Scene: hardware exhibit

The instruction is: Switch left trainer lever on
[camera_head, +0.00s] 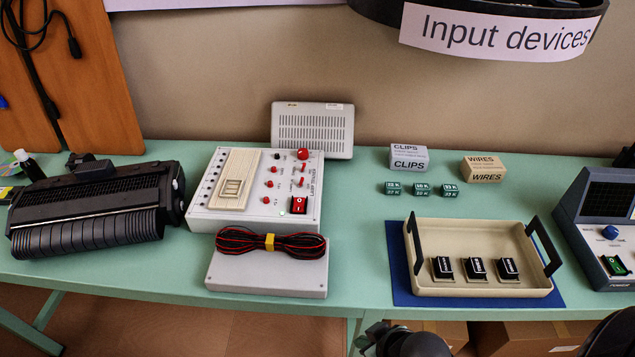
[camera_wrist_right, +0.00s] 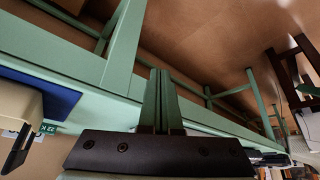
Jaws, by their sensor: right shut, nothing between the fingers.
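The white trainer box (camera_head: 215,219) stands on the table left of centre in the head view. Its top has a beige panel with a switch plate, several small red knobs or levers (camera_head: 269,184), and a red rocker switch (camera_head: 299,205) with a small green light beside it. I cannot tell the levers' positions at this size. My right gripper (camera_head: 369,338) shows partly at the bottom edge, in front of the table and well away from the trainer. In the right wrist view its fingers (camera_wrist_right: 160,78) are together and empty. My left gripper is out of view.
A grey box with a red-black cable bundle (camera_head: 268,243) lies in front of the trainer. A black printer-like device (camera_head: 90,215) is to its left. A beige tray (camera_head: 480,290) with black switches sits right on a blue mat. Green table is clear between trainer and tray.

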